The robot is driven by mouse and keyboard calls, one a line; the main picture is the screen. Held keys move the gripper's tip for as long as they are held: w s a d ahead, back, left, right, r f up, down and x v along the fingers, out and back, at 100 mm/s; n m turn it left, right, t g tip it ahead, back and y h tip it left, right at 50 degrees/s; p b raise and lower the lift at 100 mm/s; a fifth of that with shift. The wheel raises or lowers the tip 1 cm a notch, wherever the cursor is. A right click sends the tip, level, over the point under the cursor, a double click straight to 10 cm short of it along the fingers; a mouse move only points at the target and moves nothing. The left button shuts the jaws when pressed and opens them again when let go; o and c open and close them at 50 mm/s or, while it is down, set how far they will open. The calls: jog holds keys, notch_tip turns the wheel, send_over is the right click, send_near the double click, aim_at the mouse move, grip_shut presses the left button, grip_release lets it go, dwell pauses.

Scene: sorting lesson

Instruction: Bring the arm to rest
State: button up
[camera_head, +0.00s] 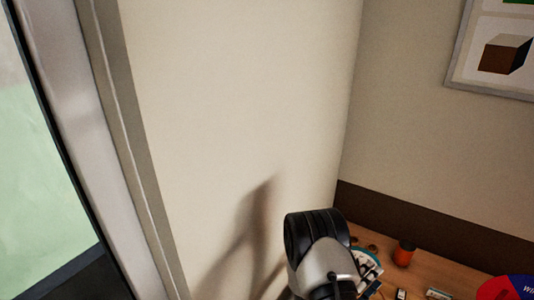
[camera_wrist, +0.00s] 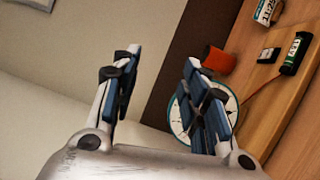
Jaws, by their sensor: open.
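My gripper (camera_wrist: 162,75) shows in the wrist view with its two fingers spread apart and nothing between them. It is open and empty. In the head view, part of my arm (camera_head: 320,250) rises at the bottom, in front of the wall corner and the left end of the wooden surface; the fingers cannot be made out there. In the wrist view, the right finger overlaps a white round plate or dial (camera_wrist: 232,102); I cannot tell whether they touch.
A wooden surface (camera_head: 450,279) runs along the right wall. It holds an orange cup-like object (camera_head: 404,254), a green-and-black cylinder (camera_wrist: 295,54), a small dark block (camera_wrist: 268,55) and a red-and-blue object (camera_head: 508,288). A pale wall (camera_head: 240,100) stands behind my arm. A framed picture (camera_head: 495,50) hangs at right.

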jog(key=s+d+r+m+g+h, duration=0.1)
jog(key=s+d+r+m+g, duration=0.1)
jog(key=s+r+m+g, duration=0.3)
jog(key=s+d+r+g+h, duration=0.1)
jog(key=s+d+r+g, duration=0.2)
jog(key=r, duration=0.4)
jog(key=s+a+r+m+g+y, duration=0.1)
jog(key=s+r+m+g+y, duration=0.4)
jog(key=s, duration=0.5)
jog(key=s+a+r+t+y, duration=0.2)
jog(key=a+y, duration=0.2)
jog(key=a, duration=0.2)
jog(key=s+a+r+n+t+y, duration=0.1)
jog(key=s+a+r+t+y, duration=0.1)
jog(key=a+y, duration=0.2)
jog(key=s+a+r+t+y, duration=0.2)
jog(key=a+y, duration=0.2)
jog(key=a, duration=0.5)
jog(key=shift+s+a+r+t+y, duration=0.25)
jog(key=shift+t+y, duration=0.15)
